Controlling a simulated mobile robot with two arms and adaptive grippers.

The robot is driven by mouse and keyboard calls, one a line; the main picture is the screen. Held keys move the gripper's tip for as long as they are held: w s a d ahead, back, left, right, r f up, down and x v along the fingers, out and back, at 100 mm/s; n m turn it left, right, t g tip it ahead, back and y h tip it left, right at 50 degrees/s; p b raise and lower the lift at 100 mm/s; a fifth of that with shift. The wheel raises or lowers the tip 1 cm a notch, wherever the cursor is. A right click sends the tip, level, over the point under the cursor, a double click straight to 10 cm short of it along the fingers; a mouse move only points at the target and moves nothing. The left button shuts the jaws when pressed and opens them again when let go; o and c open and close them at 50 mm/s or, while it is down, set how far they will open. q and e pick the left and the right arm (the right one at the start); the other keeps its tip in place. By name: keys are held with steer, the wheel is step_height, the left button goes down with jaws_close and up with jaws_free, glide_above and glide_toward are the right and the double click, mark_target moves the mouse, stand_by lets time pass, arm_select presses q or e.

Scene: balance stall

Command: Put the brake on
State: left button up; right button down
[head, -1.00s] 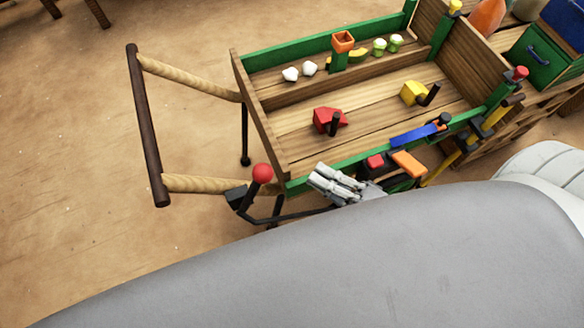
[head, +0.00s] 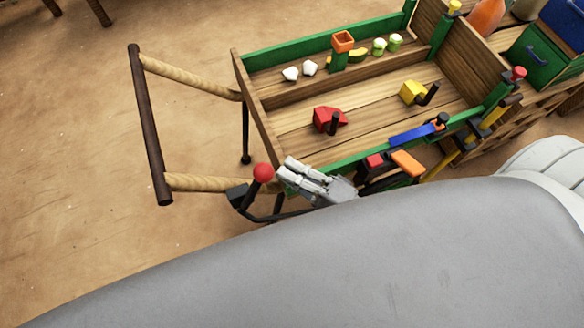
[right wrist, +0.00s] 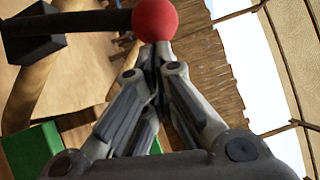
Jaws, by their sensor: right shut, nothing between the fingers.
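The brake lever is a dark bar with a red ball knob (head: 263,173) on its end, at the near left corner of the cart (head: 222,183). It stands tilted beside the near wooden handle. My right gripper (head: 283,170) is shut and empty, its fingertips just right of the knob. In the right wrist view the red knob (right wrist: 155,19) is at the top, right in front of the closed fingertips (right wrist: 157,52); I cannot tell whether they touch. The lever's dark bar runs left from the knob there. My left gripper is not in view.
The cart bed (head: 365,105) holds a red block (head: 325,117), a yellow block (head: 411,91) and small white and green pieces. Blue and orange-topped parts sit along its near green rail. Sandy floor (head: 80,200) left of the cart is clear.

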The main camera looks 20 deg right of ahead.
mark_target(261, 180)
steer(key=a+r+n+p, duration=0.1)
steer(key=a+p, duration=0.1)
steer(key=p, duration=0.1)
steer(key=a+r+n+g+h+p, duration=0.1)
steer(key=a+r+p, duration=0.1)
steer(key=p, duration=0.2)
steer(key=a+r+n+g+p, duration=0.1)
steer(key=a+p, duration=0.1)
steer(key=p, duration=0.2)
steer(key=shift+s+a+r+n+h, duration=0.1)
steer(key=shift+a+r+n+h, duration=0.2)
steer(key=shift+a+r, duration=0.1)
steer(key=a+n+p, duration=0.1)
steer(key=a+p, duration=0.2)
steer(key=a, duration=0.4)
steer(key=shift+s+a+f+g+h, duration=0.15)
steer(key=shift+a+g+h, duration=0.15)
steer(key=shift+g+h, duration=0.1)
steer(key=shift+p, duration=0.3)
